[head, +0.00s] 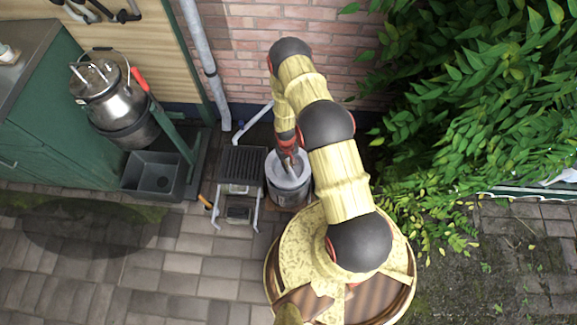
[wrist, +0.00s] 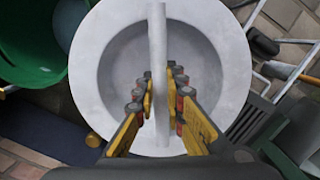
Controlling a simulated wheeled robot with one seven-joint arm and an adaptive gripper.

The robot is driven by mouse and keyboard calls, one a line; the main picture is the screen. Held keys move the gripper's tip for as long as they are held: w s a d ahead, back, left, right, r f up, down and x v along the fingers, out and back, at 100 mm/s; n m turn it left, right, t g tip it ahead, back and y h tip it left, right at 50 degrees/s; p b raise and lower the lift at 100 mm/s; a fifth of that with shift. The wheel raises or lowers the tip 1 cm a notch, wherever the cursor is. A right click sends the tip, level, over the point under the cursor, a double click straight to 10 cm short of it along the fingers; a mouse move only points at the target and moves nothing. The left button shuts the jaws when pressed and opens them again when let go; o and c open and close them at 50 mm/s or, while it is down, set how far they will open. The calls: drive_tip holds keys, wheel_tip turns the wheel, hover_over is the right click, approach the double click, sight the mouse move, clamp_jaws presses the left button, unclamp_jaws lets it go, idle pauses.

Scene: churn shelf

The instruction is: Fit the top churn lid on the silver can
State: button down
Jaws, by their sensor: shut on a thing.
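A pale grey round churn lid (wrist: 92,60) with a wide rim, a sunken middle and an upright bar handle (wrist: 157,50) fills the middle of the wrist view. My gripper (wrist: 161,85) is shut on the bar handle, one finger on each side. In the head view my gripper (head: 287,150) reaches down to the lid, at the top of a grey cylinder (head: 290,192) near the wall. I cannot tell whether the lid touches what is below it. A shiny silver can (head: 122,106) with fittings on top sits tilted in a dark holder at the left.
A black slatted rack (head: 243,164) stands just left of the grey cylinder. A dark sink basin (head: 152,178) and a green cabinet (head: 55,105) are at the left. A green tub (wrist: 35,72) shows in the wrist view. Leafy bushes (head: 470,110) fill the right; paving (head: 150,270) is clear.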

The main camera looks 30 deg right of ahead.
drive_tip(key=shift+f+b, duration=2.05)
drive_tip(key=shift+f, duration=0.45)
idle(0.5)
drive_tip(key=c, duration=1.8)
unclamp_jaws()
drive_tip(key=shift+r, duration=0.1)
drive_tip(key=r, duration=0.4)
drive_tip(key=w+r, duration=0.1)
drive_tip(key=r, duration=0.6)
drive_tip(key=shift+w+d+r, duration=0.1)
drive_tip(key=shift+w+r, duration=0.1)
drive_tip(key=shift+r, duration=0.15)
